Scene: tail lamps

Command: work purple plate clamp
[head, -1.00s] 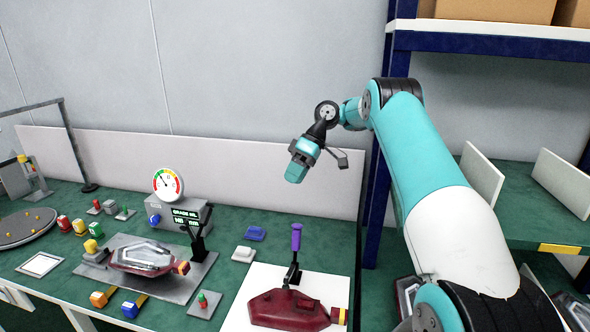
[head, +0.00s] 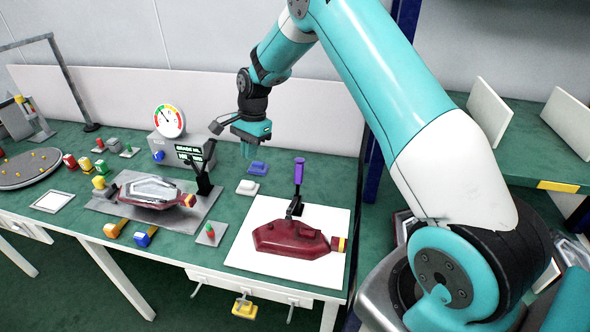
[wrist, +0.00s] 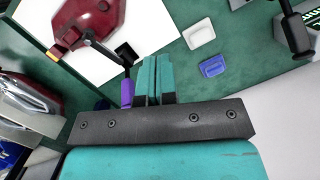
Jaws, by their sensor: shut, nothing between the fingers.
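The purple plate clamp (head: 299,172) has an upright purple handle on a black base. It stands at the back edge of the white plate (head: 340,222), behind the dark red lamp (head: 290,237) lying there. In the wrist view the purple handle (wrist: 127,93) shows just left of my fingers, with the red lamp (wrist: 95,18) at upper left. My gripper (head: 248,146) points down above the table, behind and left of the clamp in the head view. Its teal fingers (wrist: 154,62) are together and empty, apart from the handle.
A blue block (head: 257,168) and a white block (head: 247,187) lie left of the clamp. A second lamp (head: 152,191) sits on a grey plate with a black clamp (head: 203,178). A gauge box (head: 168,148) stands behind. Blue shelving rises at right.

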